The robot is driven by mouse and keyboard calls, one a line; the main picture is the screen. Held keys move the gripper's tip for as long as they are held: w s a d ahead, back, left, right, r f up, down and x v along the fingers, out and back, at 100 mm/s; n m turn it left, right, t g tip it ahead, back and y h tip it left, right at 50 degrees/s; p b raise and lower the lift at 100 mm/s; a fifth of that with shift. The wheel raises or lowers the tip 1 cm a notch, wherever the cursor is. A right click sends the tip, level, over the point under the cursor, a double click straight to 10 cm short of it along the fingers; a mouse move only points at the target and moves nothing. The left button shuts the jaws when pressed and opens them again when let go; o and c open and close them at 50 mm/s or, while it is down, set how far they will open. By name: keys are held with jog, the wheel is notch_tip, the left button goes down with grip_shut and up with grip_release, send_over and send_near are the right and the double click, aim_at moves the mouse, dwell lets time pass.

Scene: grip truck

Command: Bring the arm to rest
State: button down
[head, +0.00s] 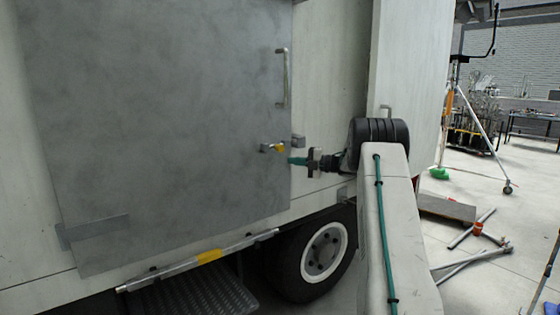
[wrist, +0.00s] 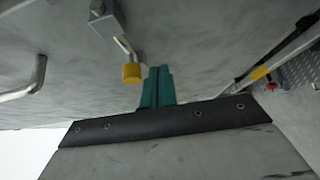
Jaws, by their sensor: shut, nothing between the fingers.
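My gripper (head: 297,161) is at the end of my arm, in front of the right edge of the grey truck door. Its green fingers are shut with nothing between them, and they also show in the wrist view (wrist: 157,87). A door latch with a yellow-tipped handle (head: 273,148) is just left of the fingertips. In the wrist view the yellow tip (wrist: 132,73) is beside the fingers, with a visible gap. The grey door (head: 160,110) lies flat against the truck side and looks closed.
A vertical grab handle (head: 282,78) is above the latch. A rail with a yellow band (head: 208,256) runs below the door, near a wheel (head: 324,249). On the right, a tripod stand (head: 478,120) and metal legs (head: 475,255) are on the floor.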

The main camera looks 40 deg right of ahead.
jog(key=shift+v, duration=2.35)
jog(key=shift+w+d, duration=0.1)
